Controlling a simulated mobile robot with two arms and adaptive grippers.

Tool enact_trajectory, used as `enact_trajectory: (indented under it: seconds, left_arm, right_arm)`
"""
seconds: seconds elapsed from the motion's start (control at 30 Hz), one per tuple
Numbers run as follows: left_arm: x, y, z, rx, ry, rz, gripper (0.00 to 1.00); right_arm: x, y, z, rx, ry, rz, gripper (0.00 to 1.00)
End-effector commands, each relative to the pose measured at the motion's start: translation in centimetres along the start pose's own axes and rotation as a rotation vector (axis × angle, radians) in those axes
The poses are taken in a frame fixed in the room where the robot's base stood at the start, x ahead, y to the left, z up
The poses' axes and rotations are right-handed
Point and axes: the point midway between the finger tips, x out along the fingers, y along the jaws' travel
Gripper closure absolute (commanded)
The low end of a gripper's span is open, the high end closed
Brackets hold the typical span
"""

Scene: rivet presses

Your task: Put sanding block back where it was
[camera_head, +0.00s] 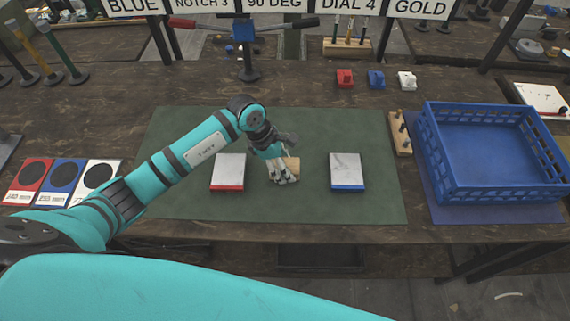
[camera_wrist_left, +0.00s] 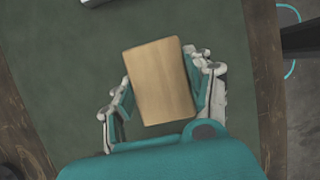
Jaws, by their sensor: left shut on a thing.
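The sanding block (camera_wrist_left: 160,80) is a light wood-coloured rectangular block, seen large between the fingers in the left wrist view. In the head view the sanding block (camera_head: 293,164) shows partly behind my left gripper (camera_head: 284,178). My left gripper (camera_wrist_left: 163,98) is shut on the block, with a finger on each side of it. The gripper is over the green mat (camera_head: 300,125), between two grey-topped plates. I cannot tell whether the block touches the mat. My right gripper is not in view.
A red-edged plate (camera_head: 229,170) lies left of the gripper and a blue-edged plate (camera_head: 347,170) right of it. A wooden peg strip (camera_head: 401,138) and a blue crate (camera_head: 430,150) stand at the right. Small red, blue and white blocks (camera_head: 376,79) sit behind the mat.

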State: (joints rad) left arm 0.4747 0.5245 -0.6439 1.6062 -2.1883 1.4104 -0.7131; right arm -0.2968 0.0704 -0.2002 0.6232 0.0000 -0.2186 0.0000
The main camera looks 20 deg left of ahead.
Motion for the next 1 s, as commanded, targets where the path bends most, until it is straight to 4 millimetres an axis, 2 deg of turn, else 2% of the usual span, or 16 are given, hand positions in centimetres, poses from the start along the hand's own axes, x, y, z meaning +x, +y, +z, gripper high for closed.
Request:
enact_trajectory:
  seconds: [0.17, 0.4, 0.8, 0.83, 1.0]
  left_arm:
    - [0.0, 1.5, 0.0, -0.002, -0.001, 0.0, 0.73]
    - [3.0, 1.5, -1.1, -0.002, -0.001, -0.003, 0.73]
    - [3.8, 1.6, -1.5, 0.002, 0.0, 0.001, 0.73]
    - [3.7, 1.6, -1.5, 0.002, 0.0, 0.0, 0.46]
    - [3.6, 1.6, -1.5, 0.001, 0.0, 0.0, 0.24]
  right_arm:
    - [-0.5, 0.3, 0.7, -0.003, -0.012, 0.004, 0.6]
    - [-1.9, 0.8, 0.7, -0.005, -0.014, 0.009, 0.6]
    - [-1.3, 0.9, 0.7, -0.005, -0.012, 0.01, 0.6]
    - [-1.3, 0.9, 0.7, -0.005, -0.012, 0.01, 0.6]
    - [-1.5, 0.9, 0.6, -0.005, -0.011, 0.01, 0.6]
